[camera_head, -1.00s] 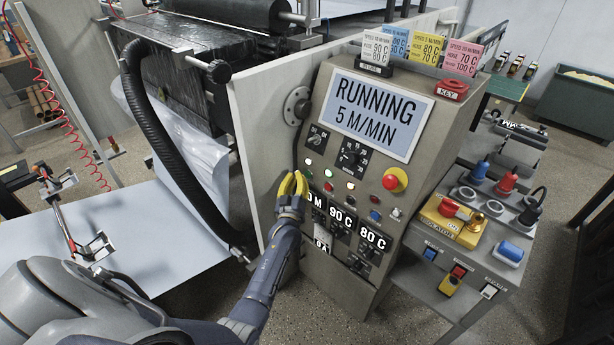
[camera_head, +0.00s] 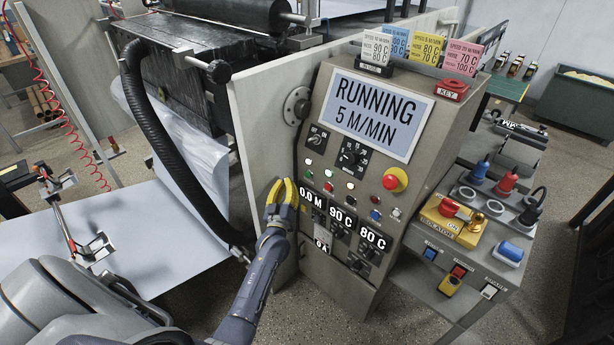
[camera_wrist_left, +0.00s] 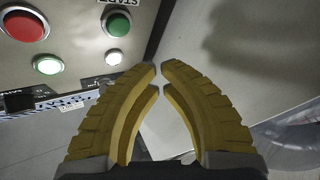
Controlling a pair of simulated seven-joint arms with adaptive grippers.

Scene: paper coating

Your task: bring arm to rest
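My left gripper (camera_head: 282,192) has yellow ribbed fingers and is just left of the control panel (camera_head: 335,285), beside its lower rows of buttons. In the left wrist view its fingertips (camera_wrist_left: 159,68) almost meet, with nothing between them. A green button (camera_wrist_left: 118,24) and a red button (camera_wrist_left: 24,26) show on the panel to the left of the fingers. My left arm (camera_head: 248,290) reaches up from the bottom of the head view. The panel's screen (camera_head: 375,115) reads RUNNING 5 M/MIN. My right gripper is not in view.
A red emergency button (camera_head: 392,182) sits on the panel. Right of it stands a side cart with an isolator switch box (camera_head: 452,222) and plugs. A black hose (camera_head: 165,145) and a white sheet (camera_head: 150,235) are on the left. Open floor lies below.

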